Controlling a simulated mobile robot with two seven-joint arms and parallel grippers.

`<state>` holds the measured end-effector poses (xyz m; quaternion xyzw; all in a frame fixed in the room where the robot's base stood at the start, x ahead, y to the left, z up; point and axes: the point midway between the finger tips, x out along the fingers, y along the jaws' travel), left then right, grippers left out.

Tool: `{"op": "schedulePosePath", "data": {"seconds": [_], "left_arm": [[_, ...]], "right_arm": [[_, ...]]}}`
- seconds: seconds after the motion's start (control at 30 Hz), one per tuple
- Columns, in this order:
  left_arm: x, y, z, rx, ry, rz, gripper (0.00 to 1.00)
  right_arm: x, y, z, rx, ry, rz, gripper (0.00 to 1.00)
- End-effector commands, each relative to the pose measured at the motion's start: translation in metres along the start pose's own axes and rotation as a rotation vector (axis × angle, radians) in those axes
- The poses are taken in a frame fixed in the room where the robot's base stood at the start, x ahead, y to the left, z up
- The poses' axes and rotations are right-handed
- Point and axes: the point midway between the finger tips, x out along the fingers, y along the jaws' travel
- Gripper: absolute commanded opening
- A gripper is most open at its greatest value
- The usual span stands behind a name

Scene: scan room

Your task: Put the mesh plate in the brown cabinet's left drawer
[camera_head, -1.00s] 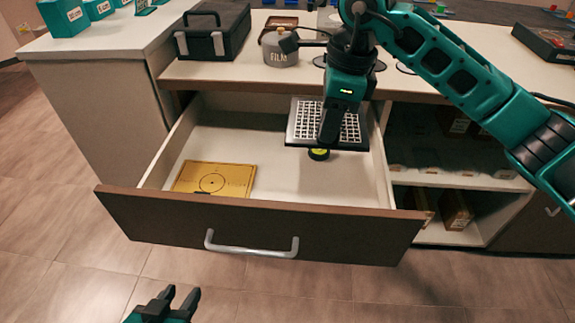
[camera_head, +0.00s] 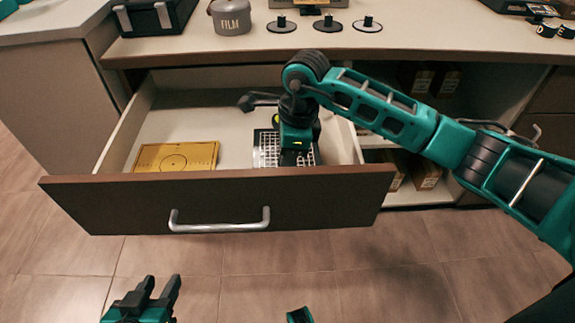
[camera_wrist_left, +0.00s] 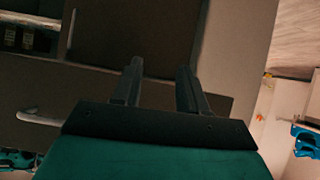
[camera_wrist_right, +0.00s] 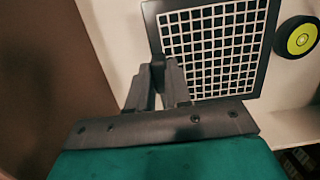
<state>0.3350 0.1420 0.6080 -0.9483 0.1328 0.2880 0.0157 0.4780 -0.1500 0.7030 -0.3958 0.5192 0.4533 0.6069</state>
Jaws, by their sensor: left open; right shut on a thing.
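The mesh plate (camera_head: 267,148), a white grid in a dark frame, is inside the open drawer (camera_head: 325,200) at its right side, partly hidden by my right gripper and the drawer front. My right gripper (camera_head: 291,158) points down into the drawer and is shut on the plate's edge. The right wrist view shows the plate (camera_wrist_right: 215,45) beyond the fingers (camera_wrist_right: 167,65). I cannot tell whether it touches the drawer floor. My left gripper (camera_head: 160,288) is open and empty, low in front of the drawer; its spread fingers (camera_wrist_left: 160,75) show in the left wrist view.
A gold plate (camera_head: 176,156) lies at the drawer's left. A black disc with a yellow centre (camera_wrist_right: 301,38) lies beside the mesh plate. The countertop above holds a grey FILM canister (camera_head: 231,17), a black case (camera_head: 154,15) and several small black-knobbed discs. Open shelves (camera_head: 415,165) are right.

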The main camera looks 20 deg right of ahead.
Motion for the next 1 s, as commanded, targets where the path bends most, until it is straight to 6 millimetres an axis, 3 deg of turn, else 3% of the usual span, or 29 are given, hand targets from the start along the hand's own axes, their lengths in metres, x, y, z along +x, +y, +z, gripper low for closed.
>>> {"op": "schedulePosePath", "data": {"seconds": [0.1, 0.5, 0.53, 0.7, 0.77, 1.0], "left_arm": [[0.003, 0.001, 0.007, 0.000, -0.011, 0.005, 0.43], [0.003, 0.003, 0.005, 0.003, -0.003, 0.009, 0.43], [0.002, 0.003, 0.003, 0.003, -0.003, 0.009, 0.43], [0.002, 0.003, 0.003, 0.004, -0.002, 0.009, 0.43], [0.002, 0.003, 0.002, 0.004, -0.002, 0.009, 0.43], [0.002, 0.002, 0.002, 0.004, -0.002, 0.008, 0.43]], "right_arm": [[0.020, 0.001, -0.003, 0.001, -0.001, 0.001, 0.00], [0.025, 0.000, -0.004, -0.001, 0.000, -0.002, 0.00], [0.024, 0.000, -0.004, 0.000, 0.000, 0.000, 0.21], [0.024, 0.000, -0.004, 0.000, 0.001, 0.000, 0.38], [0.024, 0.000, -0.004, 0.000, 0.001, 0.000, 0.43], [0.023, 0.000, -0.004, 0.000, 0.000, 0.000, 0.44]]}}
